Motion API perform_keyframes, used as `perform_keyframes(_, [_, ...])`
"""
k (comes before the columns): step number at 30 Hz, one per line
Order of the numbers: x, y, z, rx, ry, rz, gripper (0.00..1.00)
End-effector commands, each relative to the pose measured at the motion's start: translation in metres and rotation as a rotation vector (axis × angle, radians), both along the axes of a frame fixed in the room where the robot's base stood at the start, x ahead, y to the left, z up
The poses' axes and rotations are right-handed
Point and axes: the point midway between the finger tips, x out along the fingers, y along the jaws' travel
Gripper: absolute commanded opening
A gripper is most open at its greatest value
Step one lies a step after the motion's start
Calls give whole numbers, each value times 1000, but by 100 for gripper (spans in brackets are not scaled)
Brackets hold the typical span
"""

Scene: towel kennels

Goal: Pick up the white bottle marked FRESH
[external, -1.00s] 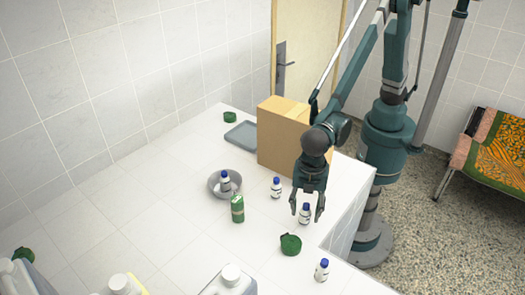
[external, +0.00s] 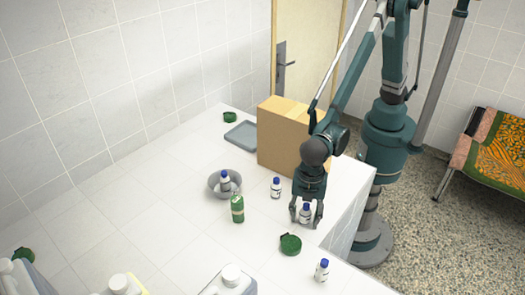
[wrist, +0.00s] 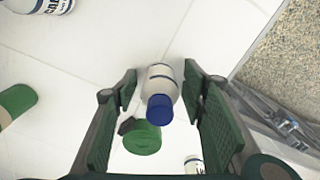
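A small white bottle with a blue cap (external: 305,216) stands on the white counter near its right edge. My gripper (external: 306,221) is down around it, one finger on each side. In the wrist view the bottle (wrist: 160,80) lies between my two fingers (wrist: 160,115), with a gap on both sides, so my gripper is open. Its label cannot be read, so I cannot tell if it says FRESH. Similar bottles stand left of my gripper (external: 276,188), in a grey bowl (external: 213,190), and nearer the front (external: 322,270).
Larger containers (external: 230,280) line the front. The counter's left middle is clear.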

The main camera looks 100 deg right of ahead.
Motion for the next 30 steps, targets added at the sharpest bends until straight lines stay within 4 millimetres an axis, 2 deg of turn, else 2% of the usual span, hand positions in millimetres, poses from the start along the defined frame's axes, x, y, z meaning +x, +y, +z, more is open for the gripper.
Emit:
perform_keyframes(1, [0, 0, 0, 0, 0, 0, 34])
perform_keyframes(6, [0, 0, 0, 0, 0, 0, 12])
perform_keyframes(20, [0, 0, 6, 0, 0, 0, 12])
perform_keyframes(26, [0, 0, 24, 0, 0, 0, 12])
perform_keyframes(30, [0, 0, 44, 0, 0, 0, 12])
